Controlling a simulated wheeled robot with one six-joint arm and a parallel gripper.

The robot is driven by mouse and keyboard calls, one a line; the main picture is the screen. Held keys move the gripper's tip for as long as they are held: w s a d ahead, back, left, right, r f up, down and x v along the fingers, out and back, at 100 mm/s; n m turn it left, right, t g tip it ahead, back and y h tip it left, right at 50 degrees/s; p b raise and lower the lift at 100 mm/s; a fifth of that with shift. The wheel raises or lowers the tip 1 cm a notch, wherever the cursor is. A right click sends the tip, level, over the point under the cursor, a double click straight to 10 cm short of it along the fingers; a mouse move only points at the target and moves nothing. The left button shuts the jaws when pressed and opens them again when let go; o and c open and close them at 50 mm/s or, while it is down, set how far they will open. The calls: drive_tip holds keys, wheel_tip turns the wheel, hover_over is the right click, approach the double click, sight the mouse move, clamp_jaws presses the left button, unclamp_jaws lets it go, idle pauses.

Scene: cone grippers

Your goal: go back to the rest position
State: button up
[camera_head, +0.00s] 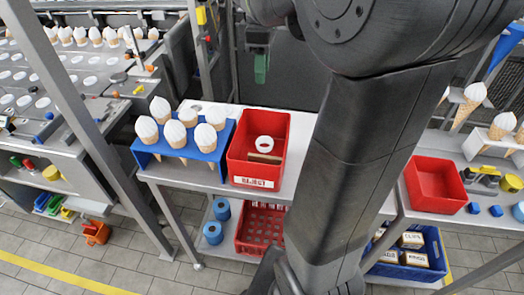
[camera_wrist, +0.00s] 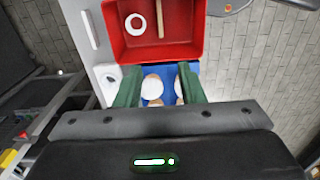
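My gripper shows in the wrist view (camera_wrist: 160,86), with two green fingers spread apart and nothing held between them. In the head view, a green finger (camera_head: 261,68) hangs at the top, behind the table and clear of it. Several white-topped cones (camera_head: 175,134) stand upright in a blue rack (camera_head: 223,148) left of the red bin. White cone tops (camera_wrist: 152,87) also show beyond the fingers in the wrist view, with the blue rack partly hidden.
The red REJECT bin (camera_head: 236,165) holds a white ring (camera_head: 264,144) and a brown strip. Another red bin (camera_head: 434,188) stands at right, near more cones (camera_head: 469,101). A machine with round plates (camera_head: 40,102) is at left. A grey post stands left of the table.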

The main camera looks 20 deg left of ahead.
drive_tip(key=shift+r, duration=0.6)
drive_tip(key=shift+f, duration=0.15)
wheel_tip(320, 180, down, 10)
drive_tip(key=p, duration=0.3)
drive_tip(key=shift+r+p, duration=0.2)
drive_tip(key=shift+p, duration=0.15)
idle(0.5)
